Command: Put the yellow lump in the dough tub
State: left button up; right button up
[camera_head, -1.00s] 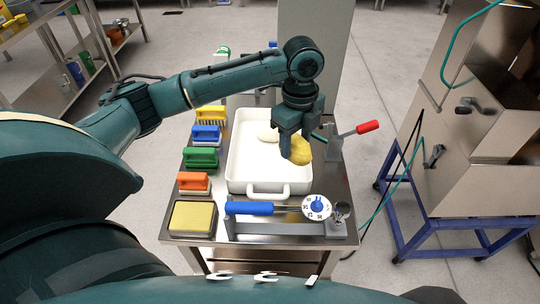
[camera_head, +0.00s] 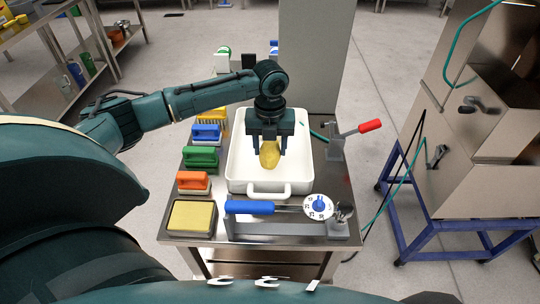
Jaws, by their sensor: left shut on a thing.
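The yellow lump (camera_head: 270,155) is between the fingers of my left gripper (camera_head: 268,148), which is shut on it. The gripper points down over the white dough tub (camera_head: 270,187) on the steel table. The lump appears within the tub's outline; I cannot tell whether it touches the tub floor. The pale dough piece seen in the tub before is hidden behind the gripper. My right gripper is not in view.
Orange (camera_head: 193,181), green (camera_head: 201,157) and blue (camera_head: 207,133) brushes line the table's left side. A yellow pad (camera_head: 191,217) and a blue-handled device (camera_head: 285,213) are in front. A red-handled lever (camera_head: 356,131) stands right of the tub.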

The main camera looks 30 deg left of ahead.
aim_at(270, 156)
pick_arm(q)
jog(key=shift+f, duration=1.95)
jog(key=o, duration=1.1)
jog(key=shift+f, duration=0.1)
notch_tip(270, 156, up, 12)
jog(key=shift+r, duration=0.15)
jog(key=shift+s, duration=0.1)
